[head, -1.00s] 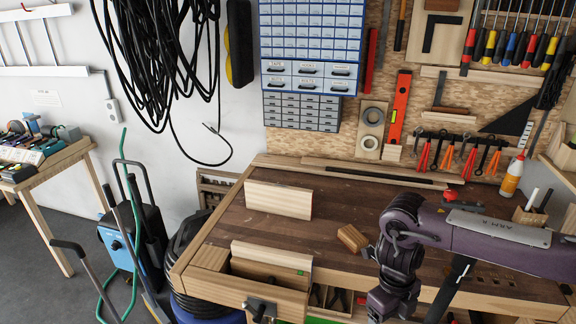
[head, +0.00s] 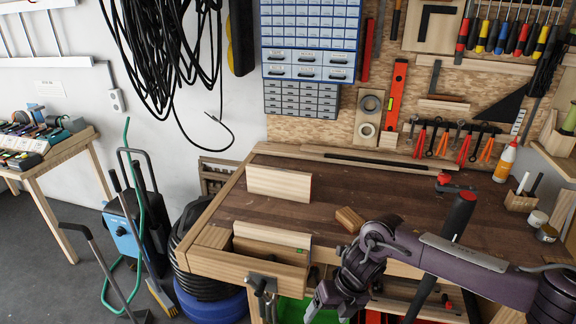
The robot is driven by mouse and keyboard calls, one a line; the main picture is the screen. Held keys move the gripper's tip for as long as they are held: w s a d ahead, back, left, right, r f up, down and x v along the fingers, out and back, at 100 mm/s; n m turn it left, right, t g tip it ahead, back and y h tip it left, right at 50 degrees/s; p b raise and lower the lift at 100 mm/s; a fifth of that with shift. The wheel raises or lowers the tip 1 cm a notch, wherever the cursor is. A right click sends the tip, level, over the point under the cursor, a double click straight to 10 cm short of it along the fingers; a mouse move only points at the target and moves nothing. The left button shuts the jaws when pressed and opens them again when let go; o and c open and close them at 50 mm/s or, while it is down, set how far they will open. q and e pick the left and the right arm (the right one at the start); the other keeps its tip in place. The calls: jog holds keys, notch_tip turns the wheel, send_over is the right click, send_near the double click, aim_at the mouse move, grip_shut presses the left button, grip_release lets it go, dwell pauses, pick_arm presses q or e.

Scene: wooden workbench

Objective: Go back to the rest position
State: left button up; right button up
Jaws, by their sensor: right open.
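My right arm comes in from the right edge and bends down in front of the workbench (head: 320,180). My right gripper (head: 318,303) is low in the picture, in front of the bench's front edge and apart from the things on top. It is open, with nothing seen in it; its fingertips are small and partly hard to make out. My left arm and gripper are not in view.
A small wooden block (head: 349,219) lies on the bench behind my right arm. An upright board (head: 279,184) stands farther back, and another board (head: 271,241) is at the front left corner vise. A dark red-topped bar (head: 460,214) rises beside my forearm.

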jog(key=w+a+f+m+t+y+b, duration=0.2)
jog(key=w+a+f+m+t+y, duration=0.15)
jog(key=a+f+m, duration=0.75)
jog(key=s+d+f+m+t, duration=0.1)
jog(key=s+d+f+m, duration=0.3)
jog(key=f, duration=0.4)
jog(key=s+d+f+m+t, duration=0.1)
jog(key=d+f+m, duration=0.2)
jog(key=f+m, duration=0.35)
jog(key=s+d+f+m+h+b, duration=0.1)
jog(key=s+d+f+m+h, duration=0.2)
jog(key=s+d+f+m, duration=0.45)
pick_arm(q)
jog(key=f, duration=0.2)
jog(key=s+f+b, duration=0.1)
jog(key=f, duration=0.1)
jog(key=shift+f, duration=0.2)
pick_arm(e)
jog(key=s+d+f+m+g+h, duration=0.1)
jog(key=s+f, duration=0.4)
jog(key=s, duration=0.5)
jog(key=s+d+f+m+g+h, duration=0.1)
jog(key=s+d+f+m, duration=0.2)
jog(key=s, duration=0.8)
jog(key=s+d+f+m+g+h, duration=0.2)
jog(key=s+d+f, duration=0.4)
jog(key=s, duration=0.4)
jog(key=shift+s+f+m, duration=0.2)
jog(key=shift+f+m, duration=0.1)
jog(key=shift+f, duration=0.05)
